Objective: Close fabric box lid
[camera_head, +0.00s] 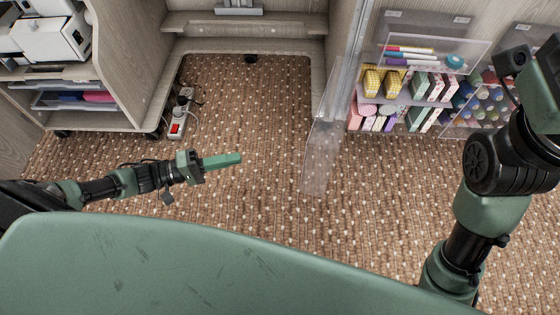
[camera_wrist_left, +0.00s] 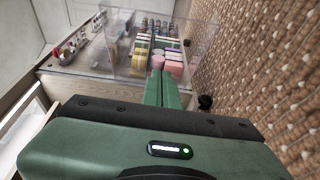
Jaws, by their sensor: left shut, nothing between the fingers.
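My left gripper (camera_head: 238,158) is shut and empty, its green fingers held together above the carpet. It also shows in the left wrist view (camera_wrist_left: 158,76), with its fingers toward the clear bins. A clear upright panel (camera_head: 321,160) stands to the right of the fingers, apart from them in the head view. A clear bin (camera_head: 400,100) at the upper right holds patterned boxes and rolls, with another clear panel (camera_head: 470,47) over it. I cannot tell for sure which panel is the fabric box lid. My right arm is at the right; its fingers are out of view.
An open wooden cabinet (camera_head: 245,45) stands at the back, with shelves (camera_head: 125,85) on the left. A power strip (camera_head: 178,122) lies on the carpet (camera_head: 250,95) beside them. Thread spools (camera_head: 490,95) fill a bin at the right. The carpet around my left gripper is clear.

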